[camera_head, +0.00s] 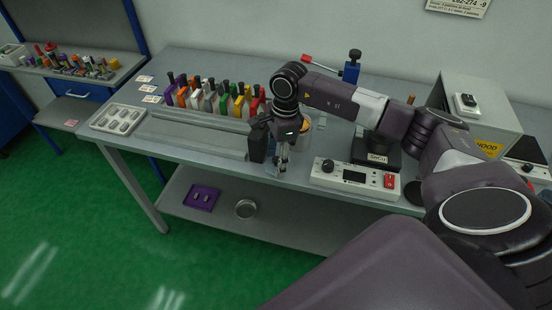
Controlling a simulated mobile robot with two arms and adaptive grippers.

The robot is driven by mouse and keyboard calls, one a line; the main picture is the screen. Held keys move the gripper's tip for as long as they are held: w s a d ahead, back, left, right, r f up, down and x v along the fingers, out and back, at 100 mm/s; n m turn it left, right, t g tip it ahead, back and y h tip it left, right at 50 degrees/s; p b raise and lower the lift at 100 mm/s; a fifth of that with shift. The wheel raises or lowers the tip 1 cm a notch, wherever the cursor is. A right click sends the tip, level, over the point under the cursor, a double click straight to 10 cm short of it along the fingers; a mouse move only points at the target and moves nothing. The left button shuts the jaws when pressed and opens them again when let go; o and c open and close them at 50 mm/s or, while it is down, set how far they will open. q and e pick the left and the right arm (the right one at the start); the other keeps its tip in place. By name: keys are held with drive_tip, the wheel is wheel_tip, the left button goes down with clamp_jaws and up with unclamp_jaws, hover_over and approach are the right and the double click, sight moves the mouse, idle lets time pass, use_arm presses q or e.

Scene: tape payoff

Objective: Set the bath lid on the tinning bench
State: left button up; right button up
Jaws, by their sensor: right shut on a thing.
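My right gripper (280,168) reaches in from the right and points down over the front edge of the grey tinning bench (215,150). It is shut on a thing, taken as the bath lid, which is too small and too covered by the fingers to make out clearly. I cannot tell whether it touches the bench. A round tan-rimmed thing, perhaps the bath (306,126), shows partly behind the gripper. My left gripper is not in view.
A control box (355,178) stands right of the gripper. A purple tray (202,197) and round tin (245,208) sit on the lower shelf.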

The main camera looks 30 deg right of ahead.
drive_tip(key=shift+f, duration=0.3)
drive_tip(key=o, duration=1)
drive_tip(key=shift+o, duration=0.5)
drive_tip(key=o, duration=0.5)
drive_tip(key=shift+c, duration=0.2)
drive_tip(key=shift+r, duration=0.15)
drive_tip(key=shift+w+a+r+p, duration=0.1)
drive_tip(key=shift+r+p, duration=1.55)
drive_tip(key=shift+r, duration=1.85)
